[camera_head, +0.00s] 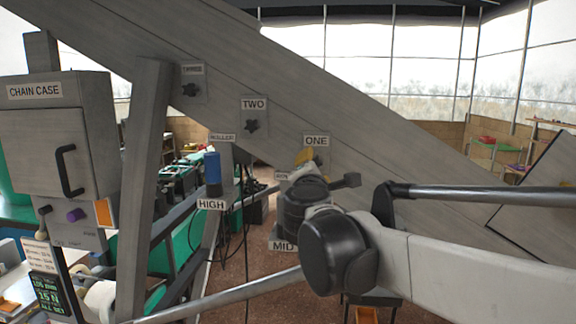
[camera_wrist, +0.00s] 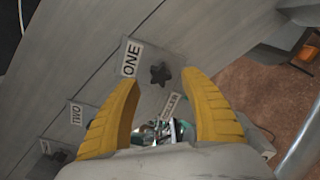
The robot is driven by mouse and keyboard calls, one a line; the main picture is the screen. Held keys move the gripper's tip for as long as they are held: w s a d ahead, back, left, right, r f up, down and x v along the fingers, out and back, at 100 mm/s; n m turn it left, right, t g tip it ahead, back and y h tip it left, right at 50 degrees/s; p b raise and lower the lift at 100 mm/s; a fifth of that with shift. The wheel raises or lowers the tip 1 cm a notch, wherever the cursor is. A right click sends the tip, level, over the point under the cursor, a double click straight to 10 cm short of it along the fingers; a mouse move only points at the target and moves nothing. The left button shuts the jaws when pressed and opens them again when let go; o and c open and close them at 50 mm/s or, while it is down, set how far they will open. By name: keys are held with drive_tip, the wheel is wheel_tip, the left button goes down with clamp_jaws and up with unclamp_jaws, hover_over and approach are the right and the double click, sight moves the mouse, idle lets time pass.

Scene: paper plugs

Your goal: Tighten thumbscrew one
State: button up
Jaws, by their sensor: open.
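Thumbscrew one, a dark star-shaped knob (camera_wrist: 160,75), sits on a grey plate beside the ONE label (camera_wrist: 132,58) in the wrist view. In the head view the ONE label (camera_head: 316,141) shows, but my arm hides the knob. My gripper (camera_wrist: 168,84) is open, with its yellow fingers on either side of the knob in the picture and nothing between them. I cannot tell how far the fingertips are from it. In the head view a yellow finger of my gripper (camera_head: 304,157) shows just below the ONE label.
Thumbscrew two (camera_head: 251,126) and the THREE knob (camera_head: 190,90) sit up-left along the sloping grey beam (camera_head: 400,150). A grey post and the chain case (camera_head: 55,140) stand at left.

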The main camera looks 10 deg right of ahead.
drive_tip(key=shift+x, duration=1.7)
clamp_jaws()
drive_tip(key=c, duration=1)
unclamp_jaws()
drive_tip(key=shift+c, duration=0.2)
clamp_jaws()
drive_tip(key=m, duration=0.3)
drive_tip(key=shift+m, duration=0.3)
